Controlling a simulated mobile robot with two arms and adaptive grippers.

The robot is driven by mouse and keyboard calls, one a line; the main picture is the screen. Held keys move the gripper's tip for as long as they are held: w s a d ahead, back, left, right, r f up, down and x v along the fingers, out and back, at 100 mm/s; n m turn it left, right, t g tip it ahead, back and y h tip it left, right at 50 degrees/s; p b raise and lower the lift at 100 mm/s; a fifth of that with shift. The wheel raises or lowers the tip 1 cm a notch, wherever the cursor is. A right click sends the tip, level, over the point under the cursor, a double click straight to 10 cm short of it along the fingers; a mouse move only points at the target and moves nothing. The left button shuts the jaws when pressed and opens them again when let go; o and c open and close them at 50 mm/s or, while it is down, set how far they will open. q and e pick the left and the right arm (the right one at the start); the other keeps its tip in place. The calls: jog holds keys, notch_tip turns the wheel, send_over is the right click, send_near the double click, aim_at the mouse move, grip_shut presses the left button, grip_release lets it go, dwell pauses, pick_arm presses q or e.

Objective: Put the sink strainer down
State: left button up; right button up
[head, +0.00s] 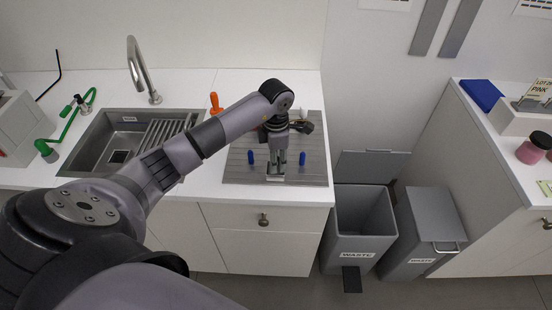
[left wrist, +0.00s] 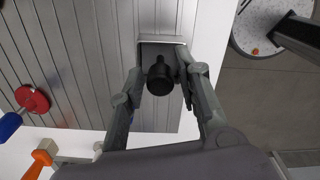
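My left gripper (head: 276,173) points down over the grey ribbed drainboard (head: 235,176) to the right of the sink. Its two fingers are around a small grey square-edged piece with a black knob, which I take to be the sink strainer (left wrist: 161,76). The fingers appear shut on it, with the knob between them in the left wrist view. In the head view the strainer (head: 275,179) shows only as a small pale shape at the fingertips. It is low at the board; I cannot tell whether it touches. My right gripper is not in view.
Blue upright pieces stand left (head: 250,157) and right (head: 302,158) of the gripper. An orange-handled item (head: 215,102) is behind. The sink (head: 88,146) lies left, and a waste bin (head: 362,215) stands below right. The board's front is clear.

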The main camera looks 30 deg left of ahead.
pick_arm(q)
jog(key=shift+o, duration=0.6)
jog(key=shift+r, duration=0.1)
jog(key=shift+r, duration=0.2)
notch_tip(320, 180, up, 12)
jog(key=b, duration=0.3)
jog(key=shift+f+b, duration=0.15)
jog(key=shift+b, duration=0.15)
